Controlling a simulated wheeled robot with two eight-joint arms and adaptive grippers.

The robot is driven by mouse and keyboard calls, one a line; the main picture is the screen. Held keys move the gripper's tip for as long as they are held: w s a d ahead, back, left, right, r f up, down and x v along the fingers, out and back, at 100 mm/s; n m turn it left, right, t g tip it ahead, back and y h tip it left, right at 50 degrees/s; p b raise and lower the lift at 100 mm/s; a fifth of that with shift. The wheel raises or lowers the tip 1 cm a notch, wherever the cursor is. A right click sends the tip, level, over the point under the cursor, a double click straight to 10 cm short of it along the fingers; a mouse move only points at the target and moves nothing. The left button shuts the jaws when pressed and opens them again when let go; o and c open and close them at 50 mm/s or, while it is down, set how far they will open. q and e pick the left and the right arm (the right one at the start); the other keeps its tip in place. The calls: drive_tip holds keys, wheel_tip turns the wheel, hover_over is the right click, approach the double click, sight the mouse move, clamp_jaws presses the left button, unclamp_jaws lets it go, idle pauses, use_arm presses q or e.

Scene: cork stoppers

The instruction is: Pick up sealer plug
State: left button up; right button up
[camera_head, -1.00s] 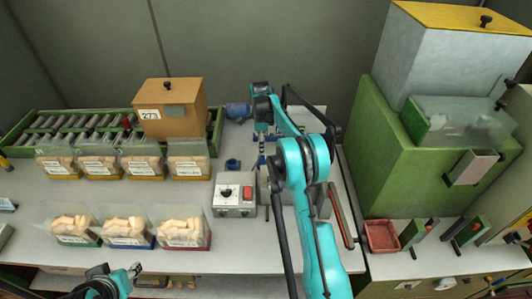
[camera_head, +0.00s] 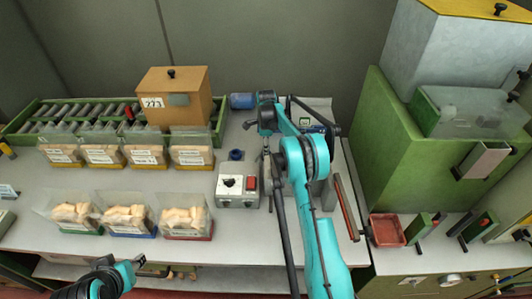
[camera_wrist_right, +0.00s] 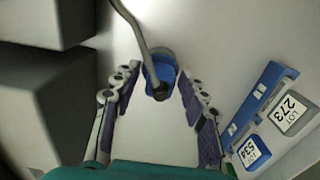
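A small blue round cup-like piece (camera_head: 236,155) stands on the bench behind the control box. In the right wrist view a blue round piece (camera_wrist_right: 158,68) has a dark plug-like end (camera_wrist_right: 161,91) in front of it, with a grey cable curving up from it. I cannot tell whether the two touch. My right gripper (camera_wrist_right: 162,125) is open, its fingers apart on either side of this piece and nothing held. In the head view the right gripper (camera_head: 267,180) points down near the control box. My left gripper (camera_head: 138,262) shows at the bottom left; its fingers are unclear.
A grey control box (camera_head: 238,187) with knob and red switch stands beside my right gripper. Bins of corks (camera_head: 128,215) fill the left. A blue cylinder (camera_head: 243,101) lies behind. A blue-edged board with lot labels (camera_wrist_right: 268,120) is at the wrist view's right.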

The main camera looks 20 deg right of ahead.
clamp_jaws()
